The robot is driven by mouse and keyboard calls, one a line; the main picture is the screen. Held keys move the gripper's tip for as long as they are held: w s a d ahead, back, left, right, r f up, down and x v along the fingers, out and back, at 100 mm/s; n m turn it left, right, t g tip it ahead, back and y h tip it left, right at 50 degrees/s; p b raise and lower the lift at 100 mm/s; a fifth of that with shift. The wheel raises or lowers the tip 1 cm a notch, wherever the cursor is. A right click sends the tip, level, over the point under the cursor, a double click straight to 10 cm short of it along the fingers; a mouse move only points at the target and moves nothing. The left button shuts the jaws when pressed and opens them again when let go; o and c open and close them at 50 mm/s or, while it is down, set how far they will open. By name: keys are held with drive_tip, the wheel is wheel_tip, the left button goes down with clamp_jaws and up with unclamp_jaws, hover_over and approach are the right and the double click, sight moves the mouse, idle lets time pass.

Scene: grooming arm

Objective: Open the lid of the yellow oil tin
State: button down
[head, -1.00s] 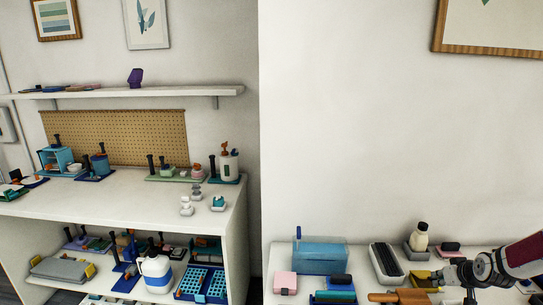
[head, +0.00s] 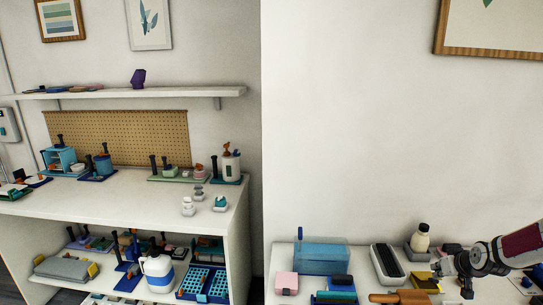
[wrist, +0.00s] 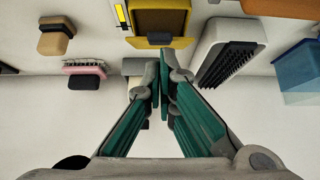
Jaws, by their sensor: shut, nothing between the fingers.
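The yellow oil tin (wrist: 185,42) is at the top middle of the wrist view. It shows a yellow rim around a brown area and a small dark tab on its near side. I cannot tell whether the brown area is a lid or the inside. The tin (head: 425,284) is small in the head view, at the lower right. My gripper (wrist: 162,76) is shut and empty, its fingertips just below the tab in the wrist view; I cannot tell whether they touch it. My gripper (head: 466,288) is right of the tin in the head view.
A grey-white box with black bristles (wrist: 232,48) stands beside the tin. A clear blue bin (head: 320,256) is farther left. A cream bottle (head: 420,239) stands behind the tin. A pink brush (wrist: 84,66) and a brown-topped block (wrist: 55,38) lie on the other side. An orange-handled thing (head: 385,298) is in front.

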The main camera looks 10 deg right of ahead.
drive_tip(key=shift+w, duration=0.1)
drive_tip(key=shift+w+d+r, duration=0.25)
drive_tip(key=shift+w+r, duration=0.45)
drive_tip(key=shift+w, duration=0.3)
drive_tip(key=shift+w+d+r+b, duration=0.15)
drive_tip(key=shift+w+r+b, duration=0.1)
drive_tip(key=shift+w, duration=0.4)
drive_tip(key=shift+w+d+r+b, duration=0.15)
drive_tip(key=shift+w+b, duration=0.1)
drive_tip(key=shift+w, duration=0.35)
drive_tip(key=c, duration=1.8)
unclamp_jaws()
drive_tip(key=shift+c, duration=0.2)
